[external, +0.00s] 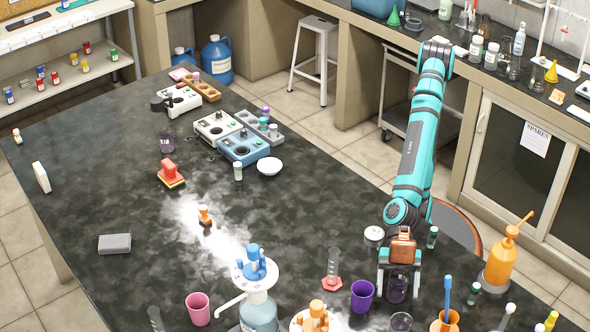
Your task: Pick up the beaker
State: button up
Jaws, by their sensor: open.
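My gripper (399,284) points down over the right front part of the black bench. Its two fingers are apart. A small, dark, see-through glass vessel (397,290) with a purple tint, possibly the beaker, shows between or just behind the fingers. I cannot tell whether they touch it. A clear glass vessel (401,321), which could also be a beaker, stands just in front of the gripper. Its lower part is cut off by the picture edge.
A purple cup (362,297) stands close left of my gripper, with a red-footed measuring cylinder (333,268) beyond it. An orange pump bottle (503,258) is at right. The bench's left middle is mostly clear.

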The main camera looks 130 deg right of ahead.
jog(key=shift+f, duration=0.1)
jog(key=c, duration=1.1)
jog(key=shift+r, duration=5.05)
